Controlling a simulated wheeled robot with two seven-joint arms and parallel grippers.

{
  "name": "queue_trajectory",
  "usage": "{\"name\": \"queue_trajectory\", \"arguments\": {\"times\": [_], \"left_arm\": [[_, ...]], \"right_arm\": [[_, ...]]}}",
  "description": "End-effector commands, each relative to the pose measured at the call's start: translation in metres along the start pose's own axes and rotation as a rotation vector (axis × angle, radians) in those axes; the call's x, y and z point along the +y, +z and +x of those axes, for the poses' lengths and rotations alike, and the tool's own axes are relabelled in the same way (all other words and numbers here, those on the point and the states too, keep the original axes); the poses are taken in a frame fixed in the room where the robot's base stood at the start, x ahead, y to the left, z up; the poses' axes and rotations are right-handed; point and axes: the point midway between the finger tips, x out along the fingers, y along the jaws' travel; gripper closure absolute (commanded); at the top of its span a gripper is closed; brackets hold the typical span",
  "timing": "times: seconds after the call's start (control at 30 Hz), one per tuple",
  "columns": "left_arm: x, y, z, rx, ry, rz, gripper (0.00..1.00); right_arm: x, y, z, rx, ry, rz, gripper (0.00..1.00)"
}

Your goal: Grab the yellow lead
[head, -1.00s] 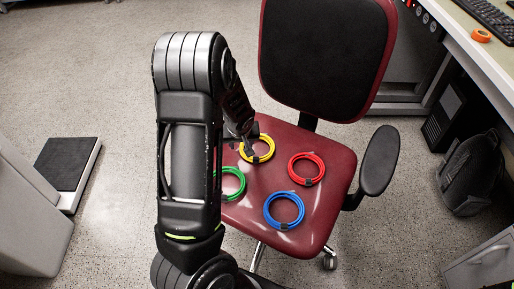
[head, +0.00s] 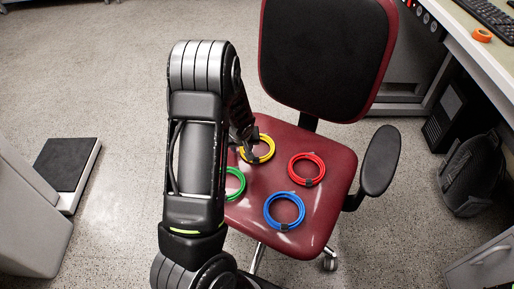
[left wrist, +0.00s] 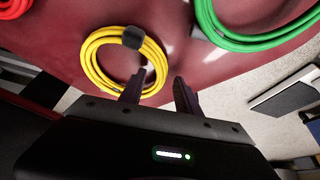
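The yellow lead (head: 268,143) is a coiled ring with a black tie on the red chair seat (head: 325,225). It also shows in the left wrist view (left wrist: 88,50). My left gripper (head: 249,154) is over the coil's near-left part in the head view, which it partly hides. In the left wrist view my left gripper (left wrist: 159,77) has its fingers apart. One finger overlaps the inside of the yellow ring and the other is outside it, with the strand's edge between the tips. I cannot tell whether they touch it. My right gripper is not in view.
A green coil (head: 236,184), partly behind my left arm, a red coil (head: 306,157) and a blue coil (head: 270,211) lie on the same seat. The chair's backrest (head: 322,55) stands behind and an armrest (head: 379,160) is at right. A desk (head: 475,50) is at far right.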

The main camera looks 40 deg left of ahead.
Motion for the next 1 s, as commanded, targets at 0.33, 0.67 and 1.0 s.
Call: {"name": "queue_trajectory", "arguments": {"times": [0.33, 0.67, 1.0], "left_arm": [[0.0000, 0.0000, -0.0001, 0.000, 0.000, 0.000, 0.90], [0.0000, 0.0000, -0.0001, 0.000, 0.000, 0.000, 1.00], [0.0002, -0.0005, -0.0005, 0.001, 0.001, 0.000, 1.00]], "right_arm": [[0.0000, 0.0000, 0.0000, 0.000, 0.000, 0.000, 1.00], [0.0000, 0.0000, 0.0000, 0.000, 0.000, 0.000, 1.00], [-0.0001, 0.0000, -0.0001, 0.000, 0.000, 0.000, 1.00]]}}
